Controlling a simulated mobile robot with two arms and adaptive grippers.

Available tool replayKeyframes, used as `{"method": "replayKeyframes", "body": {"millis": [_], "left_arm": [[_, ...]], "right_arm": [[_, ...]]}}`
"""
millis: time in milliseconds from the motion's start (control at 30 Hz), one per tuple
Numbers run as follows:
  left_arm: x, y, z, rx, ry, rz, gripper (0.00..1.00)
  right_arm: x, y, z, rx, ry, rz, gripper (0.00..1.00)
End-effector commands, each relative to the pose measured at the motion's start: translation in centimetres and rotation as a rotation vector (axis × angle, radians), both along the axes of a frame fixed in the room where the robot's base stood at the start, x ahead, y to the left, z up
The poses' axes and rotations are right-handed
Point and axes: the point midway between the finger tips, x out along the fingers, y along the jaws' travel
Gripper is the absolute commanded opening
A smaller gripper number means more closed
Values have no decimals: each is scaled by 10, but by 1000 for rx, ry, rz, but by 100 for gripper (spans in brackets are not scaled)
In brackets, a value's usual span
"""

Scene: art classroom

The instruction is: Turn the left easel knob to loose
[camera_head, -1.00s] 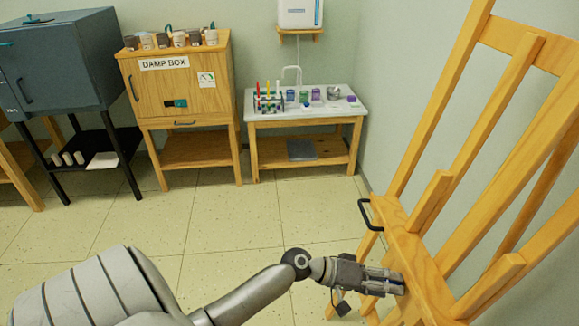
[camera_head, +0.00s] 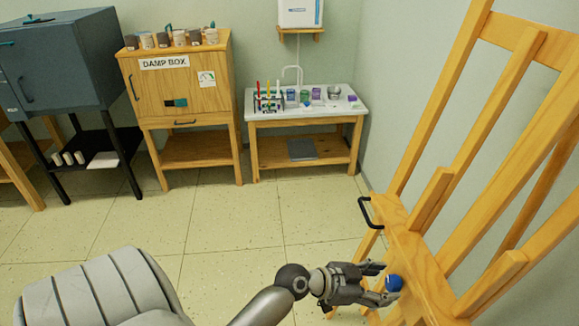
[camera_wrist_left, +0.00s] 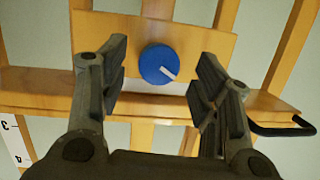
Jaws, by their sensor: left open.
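The wooden easel (camera_head: 419,262) stands at the right of the head view. Its round blue knob (camera_head: 394,283) sits on the front of the easel. In the left wrist view the knob (camera_wrist_left: 159,64) shows a white pointer line aimed to the lower right. My left gripper (camera_head: 384,281) is open in front of the easel, its fingers to either side of the knob in the picture. In the left wrist view the gripper (camera_wrist_left: 160,82) has clear gaps between both fingers and the knob, with no contact visible. My right gripper is not in view.
A black handle (camera_head: 366,213) sticks out from the easel's left side, and shows at the right of the wrist view. A scale with numbers (camera_wrist_left: 14,135) is at the wrist view's left edge. The damp box (camera_head: 185,90) and a sink table (camera_head: 305,105) stand farther back. Floor between is clear.

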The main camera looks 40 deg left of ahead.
Motion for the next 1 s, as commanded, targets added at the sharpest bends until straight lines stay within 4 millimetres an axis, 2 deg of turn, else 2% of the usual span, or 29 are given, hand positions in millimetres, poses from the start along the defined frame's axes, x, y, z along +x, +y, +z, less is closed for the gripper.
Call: {"method": "replayKeyframes", "body": {"millis": [100,433,667,1000], "left_arm": [[-20,12,8,4,3,-4,58],[-71,45,33,0,5,-5,58],[-63,60,-10,-8,115,92,58],[-70,79,-76,5,264,207,58]], "right_arm": [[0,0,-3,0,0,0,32],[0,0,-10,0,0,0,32],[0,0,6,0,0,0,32],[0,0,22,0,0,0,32]]}}
